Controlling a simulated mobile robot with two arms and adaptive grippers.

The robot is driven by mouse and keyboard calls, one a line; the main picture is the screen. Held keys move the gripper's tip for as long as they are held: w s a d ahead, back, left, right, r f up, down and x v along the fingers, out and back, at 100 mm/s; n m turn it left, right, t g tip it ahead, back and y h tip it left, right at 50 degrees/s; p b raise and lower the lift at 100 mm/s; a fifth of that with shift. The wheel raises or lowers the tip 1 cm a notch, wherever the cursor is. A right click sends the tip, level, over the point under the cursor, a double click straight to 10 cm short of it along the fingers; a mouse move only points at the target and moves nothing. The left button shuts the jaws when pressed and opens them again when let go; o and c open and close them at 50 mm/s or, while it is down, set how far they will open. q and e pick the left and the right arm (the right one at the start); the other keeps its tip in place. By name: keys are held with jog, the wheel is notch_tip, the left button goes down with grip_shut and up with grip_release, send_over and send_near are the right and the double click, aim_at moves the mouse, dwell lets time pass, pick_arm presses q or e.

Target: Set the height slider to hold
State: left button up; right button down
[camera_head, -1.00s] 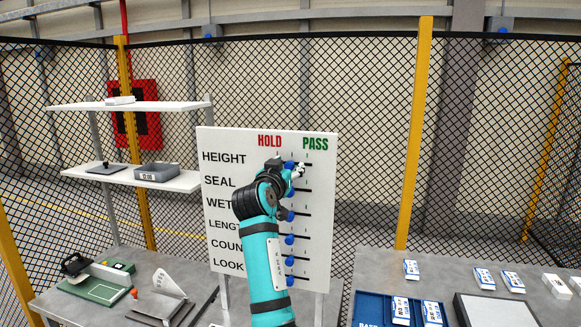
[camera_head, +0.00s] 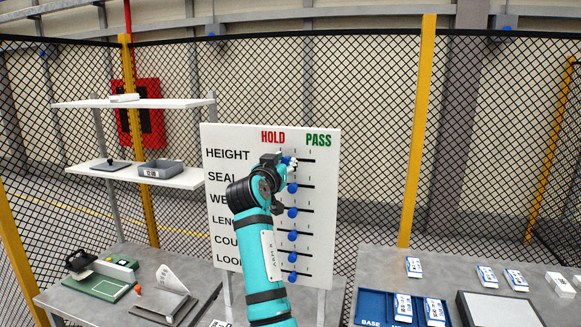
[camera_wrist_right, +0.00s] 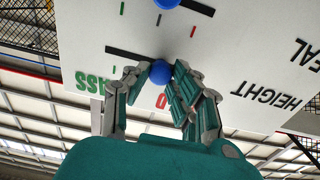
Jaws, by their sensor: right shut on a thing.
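The white board (camera_head: 325,230) carries the labels HOLD and PASS and rows of sliders with blue knobs on dark tracks. My right gripper (camera_head: 291,162) is at the HEIGHT row in the head view, nearer the HOLD side. In the right wrist view, its fingers (camera_wrist_right: 163,80) are shut around the blue height knob (camera_wrist_right: 161,71), which sits on its track near the end of the word HOLD. The fingers partly cover the HOLD label and the track there. The red HOLD mark of this row is not clearly visible. My left gripper is not in view.
The seal knob (camera_head: 292,188) is just below in the head view. A shelf (camera_head: 130,175) stands left. A table with a green device (camera_head: 105,285) is at lower left. A blue tray (camera_head: 375,308) with labelled boxes is at lower right. Mesh fencing is behind.

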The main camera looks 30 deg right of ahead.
jog(key=shift+w+a+r, duration=0.1)
jog(key=shift+w+a, duration=0.75)
jog(key=shift+w, duration=0.1)
jog(key=c, duration=1.5)
grip_release()
jog(key=o, duration=0.4)
jog(key=shift+w+a, duration=0.15)
jog(key=shift+w, duration=0.1)
jog(key=v, duration=1.2)
jog(key=shift+s, duration=0.1)
